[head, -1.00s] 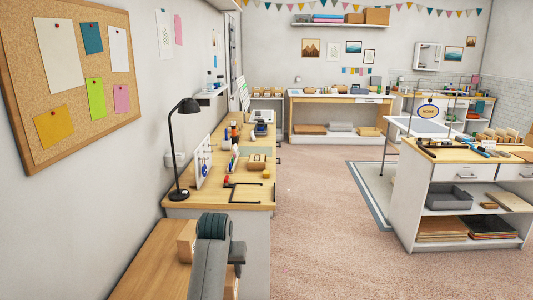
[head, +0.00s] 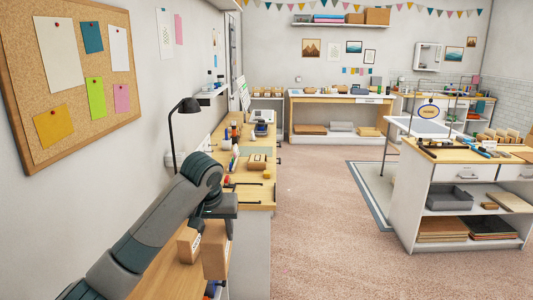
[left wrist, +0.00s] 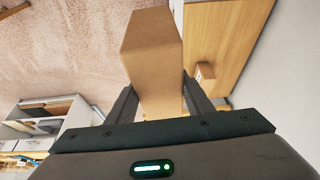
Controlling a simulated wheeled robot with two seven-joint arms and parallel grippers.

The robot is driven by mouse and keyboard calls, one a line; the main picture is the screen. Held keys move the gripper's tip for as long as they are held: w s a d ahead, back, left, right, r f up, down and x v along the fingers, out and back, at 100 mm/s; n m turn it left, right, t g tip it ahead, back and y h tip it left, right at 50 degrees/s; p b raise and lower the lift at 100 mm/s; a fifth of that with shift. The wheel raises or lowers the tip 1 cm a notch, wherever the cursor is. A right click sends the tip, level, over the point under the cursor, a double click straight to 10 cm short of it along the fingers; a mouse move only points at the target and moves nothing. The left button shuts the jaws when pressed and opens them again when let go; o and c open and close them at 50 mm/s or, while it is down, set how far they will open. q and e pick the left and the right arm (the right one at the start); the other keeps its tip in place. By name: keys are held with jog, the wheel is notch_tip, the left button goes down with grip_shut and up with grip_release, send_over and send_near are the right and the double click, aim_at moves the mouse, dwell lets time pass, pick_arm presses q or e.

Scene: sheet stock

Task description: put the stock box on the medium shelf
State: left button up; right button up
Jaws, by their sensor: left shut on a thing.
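My left gripper (head: 220,212) is shut on a brown cardboard box, the stock box (head: 216,252), and holds it hanging below the hand, near the right edge of the low wooden table. In the left wrist view the stock box (left wrist: 152,48) stands out between the two fingers (left wrist: 160,92). A second brown box (head: 187,244) sits on the wooden surface just left of it in the head view; a small box (left wrist: 205,73) also shows in the left wrist view. I cannot tell which shelf is the medium one. My right gripper is not in view.
The low wooden table (head: 160,280) lies below my left arm. A workbench with tools (head: 254,200) stands beyond it. A wall shelf (head: 340,24) is high at the back. The carpet between is clear.

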aim_at(208, 248)
pick_arm(q)
jog(key=s, duration=0.1)
jog(key=s+r, duration=0.1)
jog(key=s, duration=0.1)
jog(key=shift+s+r, duration=0.2)
jog(key=shift+r, duration=0.2)
jog(key=shift+m, duration=0.3)
jog(key=s, duration=0.4)
jog(key=shift+s+a+f, duration=0.1)
jog(key=shift+a+f, duration=0.25)
jog(key=shift+f, duration=0.05)
jog(key=s+a+f, duration=0.2)
jog(key=s+a, duration=0.1)
jog(key=s, duration=0.3)
jog(key=s+a+f, duration=0.3)
jog(key=s, duration=0.3)
jog(key=shift+f, duration=0.15)
jog(key=shift+a, duration=0.15)
